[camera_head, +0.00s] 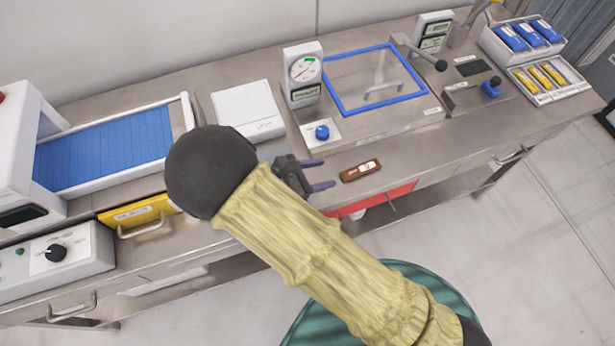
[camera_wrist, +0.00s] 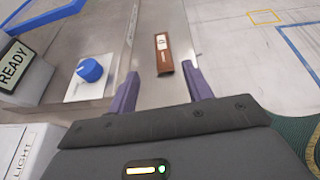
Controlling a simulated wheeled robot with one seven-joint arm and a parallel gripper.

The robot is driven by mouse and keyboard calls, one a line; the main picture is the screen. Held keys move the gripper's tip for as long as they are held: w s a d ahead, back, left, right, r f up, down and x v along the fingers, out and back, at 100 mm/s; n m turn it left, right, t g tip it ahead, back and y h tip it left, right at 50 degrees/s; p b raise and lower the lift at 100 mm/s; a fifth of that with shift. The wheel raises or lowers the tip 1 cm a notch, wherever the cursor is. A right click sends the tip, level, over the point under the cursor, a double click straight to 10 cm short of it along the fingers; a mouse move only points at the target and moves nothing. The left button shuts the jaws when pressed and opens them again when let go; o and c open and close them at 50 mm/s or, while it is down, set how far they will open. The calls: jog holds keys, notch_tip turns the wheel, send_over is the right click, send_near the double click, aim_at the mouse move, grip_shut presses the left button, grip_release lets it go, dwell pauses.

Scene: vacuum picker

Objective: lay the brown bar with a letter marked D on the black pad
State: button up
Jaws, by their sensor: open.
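A brown bar (camera_head: 361,171) with a pale label lies flat on the steel counter near its front edge; the letter on it is too small to read. My gripper (camera_head: 327,173) is open and empty, just left of the bar, fingers pointing towards it. In the wrist view the bar (camera_wrist: 163,54) lies ahead, lined up with the gap between the purple fingertips (camera_wrist: 160,72). A small black pad (camera_head: 469,68) lies on the counter at the right, beyond the blue-framed clear lid. The pad is not in the wrist view.
A blue knob (camera_head: 322,132) on a white plate and a gauge (camera_head: 303,72) stand behind my gripper. Trays of blue and yellow packs (camera_head: 545,77) stand far right.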

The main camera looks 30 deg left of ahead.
jog(key=shift+v, duration=1.75)
jog(key=shift+w+d, duration=0.1)
jog(key=w+d+r+m+g+y, duration=0.1)
jog(key=w+d+r+m+g, duration=0.15)
jog(key=d+m+g, duration=0.5)
jog(key=w+d+r+m+g, duration=0.15)
jog(key=w+d+m, duration=0.3)
jog(key=d, duration=0.55)
jog(key=d+r+m+y, duration=0.3)
jog(key=d+r+m, duration=0.1)
jog(key=d+m, duration=0.4)
jog(key=s+d+r+m+y, duration=0.1)
jog(key=d+r+m+y, duration=0.2)
jog(key=d+m, duration=0.5)
jog(key=shift+s+d+r+m+t+y, duration=0.4)
jog(key=shift+d+r, duration=0.1)
jog(key=shift+d, duration=0.25)
jog(key=shift+o, duration=0.5)
